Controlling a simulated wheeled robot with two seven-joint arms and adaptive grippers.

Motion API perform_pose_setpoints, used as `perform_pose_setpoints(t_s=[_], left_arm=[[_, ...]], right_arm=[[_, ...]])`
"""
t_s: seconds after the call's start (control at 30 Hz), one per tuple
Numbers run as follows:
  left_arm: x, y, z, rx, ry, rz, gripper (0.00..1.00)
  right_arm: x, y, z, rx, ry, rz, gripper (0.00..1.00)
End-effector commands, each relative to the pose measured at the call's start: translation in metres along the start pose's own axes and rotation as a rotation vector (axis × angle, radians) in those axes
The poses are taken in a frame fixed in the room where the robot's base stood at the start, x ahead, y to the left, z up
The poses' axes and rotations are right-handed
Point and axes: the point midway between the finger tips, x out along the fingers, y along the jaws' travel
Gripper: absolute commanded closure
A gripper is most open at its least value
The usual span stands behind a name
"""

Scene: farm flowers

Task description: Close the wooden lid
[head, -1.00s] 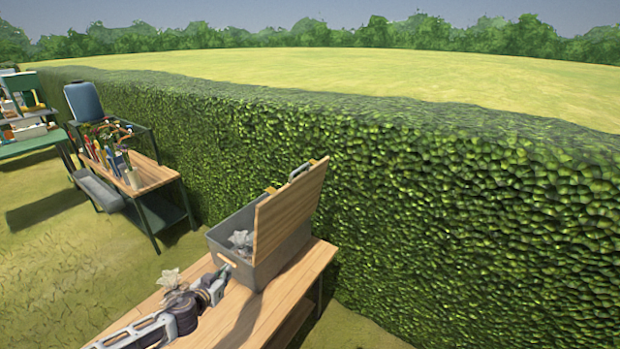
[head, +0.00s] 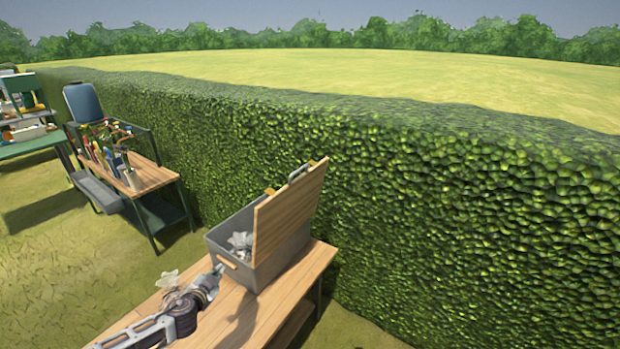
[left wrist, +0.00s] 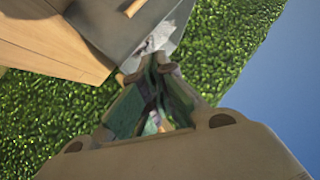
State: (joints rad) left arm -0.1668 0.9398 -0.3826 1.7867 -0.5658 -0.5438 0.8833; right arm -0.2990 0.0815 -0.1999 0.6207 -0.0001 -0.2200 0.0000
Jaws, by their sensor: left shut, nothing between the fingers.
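The wooden lid (head: 290,208) stands tilted up on the grey box (head: 277,265), which sits on a wooden table. The lid has a metal handle (head: 300,173) at its top edge. Pale crumpled items (head: 240,242) lie inside the box. My left gripper (head: 216,270) is shut and empty, just left of the box's near left corner; I cannot tell whether it touches. My right gripper is not in view.
The wooden table (head: 250,312) has bare room in front of the box. A tall hedge (head: 430,210) runs close behind it. Another bench (head: 148,174) with tools stands at left, with grass between. A pale flower-like thing (head: 168,281) shows beside my left arm.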

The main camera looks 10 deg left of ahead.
Motion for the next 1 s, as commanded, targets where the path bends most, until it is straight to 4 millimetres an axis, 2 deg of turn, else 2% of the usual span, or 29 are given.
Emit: perform_pose_setpoints(t_s=[0.6,1.0], left_arm=[[-0.013,-0.056,0.007,0.781,-0.159,-0.247,1.00],[-0.038,-0.072,-0.008,1.252,-0.336,-0.412,1.00]], right_arm=[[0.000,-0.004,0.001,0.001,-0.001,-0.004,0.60],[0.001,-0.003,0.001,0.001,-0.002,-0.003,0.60]])
